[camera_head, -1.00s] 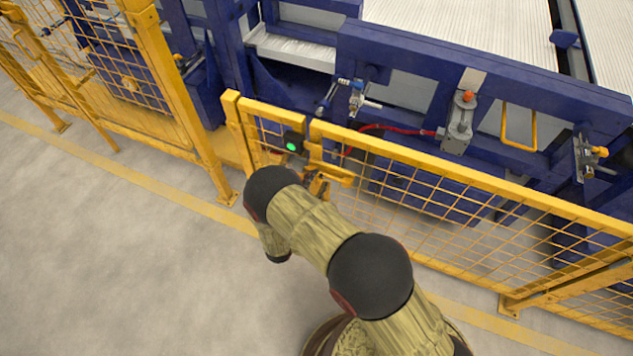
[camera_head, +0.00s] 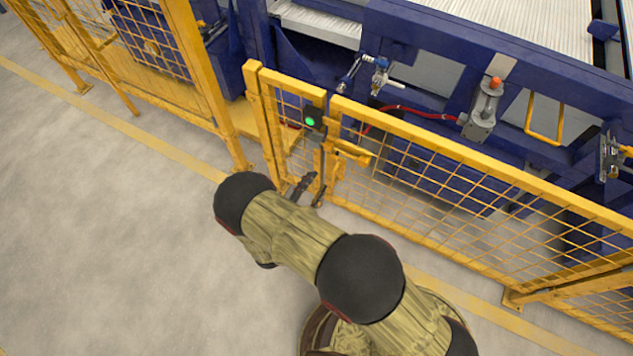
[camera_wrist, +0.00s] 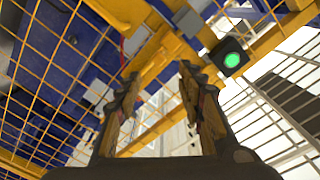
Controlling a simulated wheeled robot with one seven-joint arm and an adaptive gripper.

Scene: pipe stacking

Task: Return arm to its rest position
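My gripper (camera_head: 312,190) shows beyond my forearm in the head view, in front of the yellow mesh gate and just below its latch handle (camera_head: 350,151). In the wrist view, the two dark, worn-looking fingers of my gripper (camera_wrist: 160,76) stand apart with nothing between them. My arm is bent and reaches from the lower right toward the fence. The fingers look small in the head view, and I cannot tell the exact gap to the gate.
The yellow mesh fence (camera_head: 470,185) runs close along the right, with a green-lit box (camera_head: 312,118) by the latch; the light (camera_wrist: 232,60) is near the right finger in the wrist view. Blue machinery (camera_head: 440,45) stands behind. The concrete floor (camera_head: 100,220) at left is clear.

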